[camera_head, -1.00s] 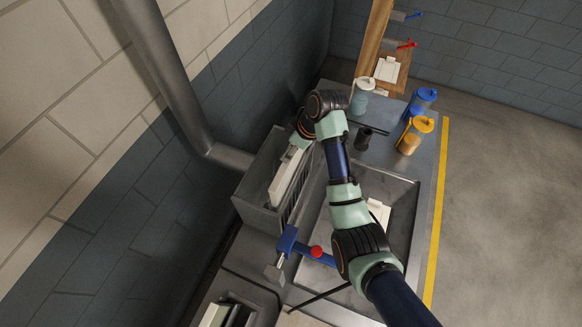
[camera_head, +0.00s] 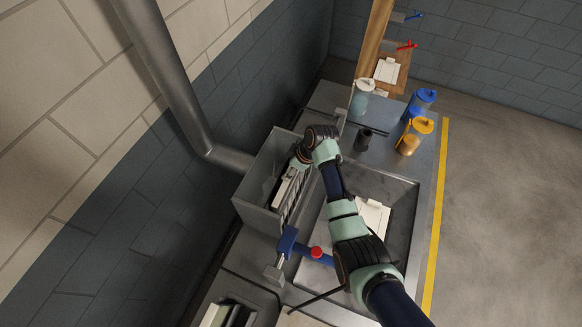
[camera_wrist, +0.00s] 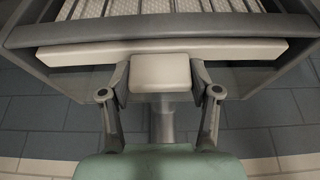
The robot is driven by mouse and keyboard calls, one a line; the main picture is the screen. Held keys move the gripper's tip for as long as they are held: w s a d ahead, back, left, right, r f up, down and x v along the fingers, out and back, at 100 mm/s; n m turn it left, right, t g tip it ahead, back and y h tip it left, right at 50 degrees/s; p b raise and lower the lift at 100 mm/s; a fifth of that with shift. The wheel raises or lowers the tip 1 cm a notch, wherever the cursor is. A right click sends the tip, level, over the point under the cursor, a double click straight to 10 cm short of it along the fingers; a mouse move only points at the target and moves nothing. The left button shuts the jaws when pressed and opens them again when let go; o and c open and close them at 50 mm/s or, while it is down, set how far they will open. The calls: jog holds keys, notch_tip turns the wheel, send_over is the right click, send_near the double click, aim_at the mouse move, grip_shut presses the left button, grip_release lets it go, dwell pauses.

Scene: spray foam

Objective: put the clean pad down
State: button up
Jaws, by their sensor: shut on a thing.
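My gripper (camera_wrist: 160,78) is shut on the pale block-shaped handle (camera_wrist: 160,70) of a whitish pad (camera_wrist: 85,54). In the wrist view the pad shows as a long light strip behind the handle, along the grey bin's bar. In the head view my gripper (camera_head: 289,174) reaches over the grey open bin (camera_head: 248,212), and part of the pad (camera_head: 282,192) shows at the bin's slatted right side. The pad's lower part is hidden, so I cannot tell whether it rests on anything.
A sink basin (camera_head: 398,196) with another white pad (camera_head: 372,217) in it lies right of the bin. A blue clamp-like fitting with a red knob (camera_head: 316,252) is in front. Several bottles, such as the yellow one (camera_head: 413,137), stand behind. A pipe (camera_head: 228,158) runs along the wall.

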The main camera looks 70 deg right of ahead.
jog(key=shift+f, duration=0.1)
jog(key=o, duration=1.7)
jog(key=shift+c, duration=0.2)
jog(key=v, duration=1.2)
